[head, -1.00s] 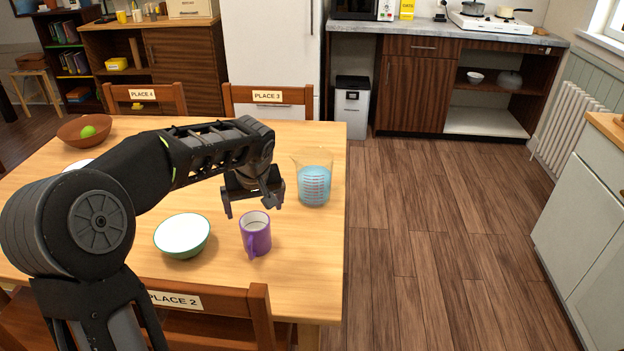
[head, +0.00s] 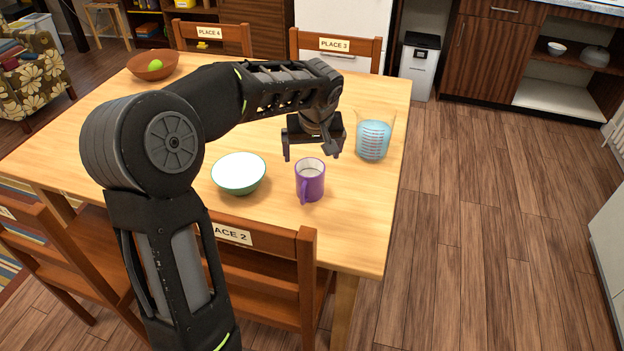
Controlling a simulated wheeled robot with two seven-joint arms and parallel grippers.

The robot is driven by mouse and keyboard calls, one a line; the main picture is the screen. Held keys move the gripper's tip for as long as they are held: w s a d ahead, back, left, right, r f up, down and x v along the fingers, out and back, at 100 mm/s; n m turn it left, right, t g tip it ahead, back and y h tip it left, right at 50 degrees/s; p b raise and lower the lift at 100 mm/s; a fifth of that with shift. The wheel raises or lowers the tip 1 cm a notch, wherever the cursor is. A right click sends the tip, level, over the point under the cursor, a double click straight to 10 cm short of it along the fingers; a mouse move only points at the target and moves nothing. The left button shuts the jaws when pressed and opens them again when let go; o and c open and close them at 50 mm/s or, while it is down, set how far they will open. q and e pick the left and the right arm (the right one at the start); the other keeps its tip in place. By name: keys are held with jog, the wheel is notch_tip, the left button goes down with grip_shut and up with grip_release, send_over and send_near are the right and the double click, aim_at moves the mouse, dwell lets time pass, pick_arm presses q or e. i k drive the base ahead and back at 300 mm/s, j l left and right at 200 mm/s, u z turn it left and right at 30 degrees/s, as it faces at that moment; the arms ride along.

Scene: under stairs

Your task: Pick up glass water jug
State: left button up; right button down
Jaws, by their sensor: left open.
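The glass water jug (head: 374,137) stands upright near the right edge of the wooden table. It is clear, holds blue water and has markings on its side. My left gripper (head: 312,152) is open and empty, pointing down just left of the jug and apart from it. A purple mug (head: 310,183) stands in front of the gripper, nearer to me. My right gripper is not in the picture.
A white and green bowl (head: 239,174) stands left of the mug. A brown bowl with a green fruit (head: 153,66) is at the table's far left. Chairs stand around the wooden table (head: 345,235). Open wooden floor (head: 480,230) lies to the right.

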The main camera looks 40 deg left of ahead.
aim_at(378, 133)
jog(key=i+l, duration=0.35)
jog(key=l, duration=0.15)
jog(key=i+l, duration=0.35)
jog(key=l, duration=0.15)
